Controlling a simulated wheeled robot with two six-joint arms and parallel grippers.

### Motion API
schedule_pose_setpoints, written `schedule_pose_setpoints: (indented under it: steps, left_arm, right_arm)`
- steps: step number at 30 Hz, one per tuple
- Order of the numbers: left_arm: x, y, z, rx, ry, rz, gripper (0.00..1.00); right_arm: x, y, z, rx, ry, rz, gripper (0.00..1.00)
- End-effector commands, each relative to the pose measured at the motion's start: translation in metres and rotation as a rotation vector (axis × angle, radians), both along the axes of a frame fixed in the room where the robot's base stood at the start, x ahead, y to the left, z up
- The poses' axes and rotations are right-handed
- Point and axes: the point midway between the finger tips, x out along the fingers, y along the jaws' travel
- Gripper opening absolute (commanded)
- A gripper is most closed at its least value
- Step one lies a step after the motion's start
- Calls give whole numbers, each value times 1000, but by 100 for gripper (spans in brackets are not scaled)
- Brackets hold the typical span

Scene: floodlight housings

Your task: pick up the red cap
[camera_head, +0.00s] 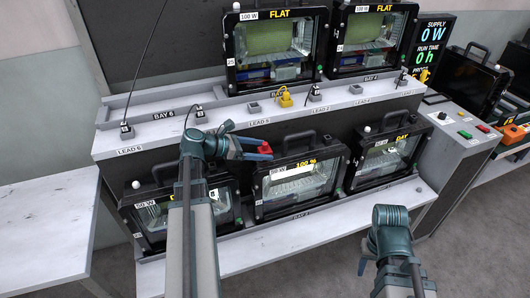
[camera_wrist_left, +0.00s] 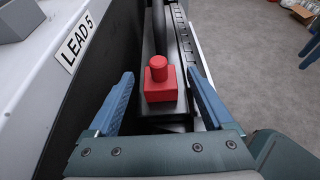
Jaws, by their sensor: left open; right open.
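The red cap (camera_head: 265,147), a short round knob on a square red block, sits at the upper left of the middle lower floodlight housing (camera_head: 300,176). In the left wrist view the cap (camera_wrist_left: 160,80) is upright on a dark narrow surface. My left gripper (camera_head: 249,142) is open and reaches the cap from the left. In the left wrist view its two blue fingers (camera_wrist_left: 160,76) are apart, with the cap ahead between them and a gap on each side. My right gripper (camera_head: 363,262) is open at the lower right, away from the cap.
Lower housings stand left (camera_head: 185,213) and right (camera_head: 385,160) of the middle one. A white shelf (camera_head: 215,118) with lead sockets and a yellow plug (camera_head: 285,97) runs behind, close to my left gripper. A bare white table (camera_head: 45,230) is at the left.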

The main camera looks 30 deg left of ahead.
Motion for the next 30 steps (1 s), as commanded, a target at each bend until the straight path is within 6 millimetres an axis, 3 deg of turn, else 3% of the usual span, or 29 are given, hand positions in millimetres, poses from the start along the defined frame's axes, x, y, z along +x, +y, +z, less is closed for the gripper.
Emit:
schedule_pose_setpoints:
  steps: [3, 10, 24, 30]
  left_arm:
    - [10, -9, -8, 0, 0, -1, 85]
    - [12, -10, -7, 0, 0, 1, 85]
    - [11, -10, -7, 0, 0, 0, 0]
    - [11, -10, -7, 0, 0, 0, 0]
  right_arm:
    - [0, 0, -8, 0, 0, 0, 50]
    - [0, 0, -7, 0, 0, 0, 50]
    - [0, 0, -7, 0, 0, 0, 50]
    - [0, 0, -7, 0, 0, 0, 50]
